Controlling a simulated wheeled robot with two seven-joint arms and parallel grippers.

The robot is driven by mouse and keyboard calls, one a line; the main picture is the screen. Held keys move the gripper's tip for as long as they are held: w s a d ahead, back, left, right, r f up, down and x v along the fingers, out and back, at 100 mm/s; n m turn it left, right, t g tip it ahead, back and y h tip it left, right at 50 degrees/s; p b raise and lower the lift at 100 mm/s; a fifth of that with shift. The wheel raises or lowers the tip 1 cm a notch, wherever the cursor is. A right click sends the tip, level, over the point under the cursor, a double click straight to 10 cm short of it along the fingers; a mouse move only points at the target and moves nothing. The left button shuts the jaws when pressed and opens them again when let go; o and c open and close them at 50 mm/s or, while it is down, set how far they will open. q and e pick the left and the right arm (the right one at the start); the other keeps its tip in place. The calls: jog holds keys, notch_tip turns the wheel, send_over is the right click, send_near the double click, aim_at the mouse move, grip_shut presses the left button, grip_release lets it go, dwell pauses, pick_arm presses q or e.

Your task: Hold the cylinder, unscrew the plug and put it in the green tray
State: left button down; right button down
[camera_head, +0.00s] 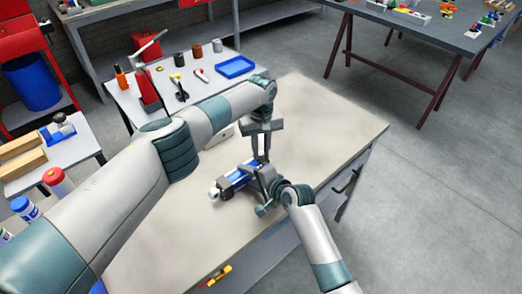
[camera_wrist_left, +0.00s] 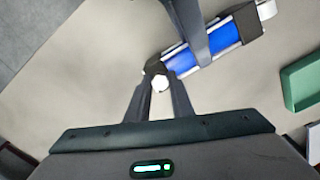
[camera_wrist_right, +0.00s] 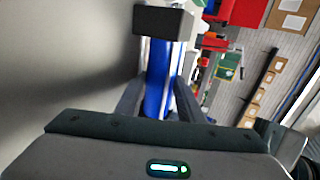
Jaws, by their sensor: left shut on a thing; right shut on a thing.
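The cylinder (camera_head: 238,177) has a blue barrel with dark end blocks and lies over the workbench. It shows in the left wrist view (camera_wrist_left: 178,62) and the right wrist view (camera_wrist_right: 154,75). My right gripper (camera_head: 260,181) is shut on its barrel. My left gripper (camera_head: 262,157) points down at the cylinder's end and is shut on the pale plug (camera_wrist_left: 160,83), which sits between its fingertips at the dark end block. Whether the plug is still threaded in cannot be told. The green tray (camera_wrist_left: 287,88) is at the right in the left wrist view; I cannot make it out in the head view.
The pale workbench top (camera_head: 330,120) is clear to the right of my grippers. A side table behind holds a blue tray (camera_head: 236,67), small cans and tools. A dark table (camera_head: 440,35) with small parts stands at the far right.

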pick_arm(q)
jog(key=n, duration=3.3)
jog(key=shift+r, duration=0.1)
jog(key=n, duration=0.5)
jog(key=shift+n, duration=0.4)
jog(key=n, duration=0.5)
jog(key=shift+n, duration=0.4)
jog(key=n, duration=0.5)
jog(key=shift+w+n, duration=0.1)
jog(key=shift+n, duration=0.3)
jog(key=shift+r, duration=0.1)
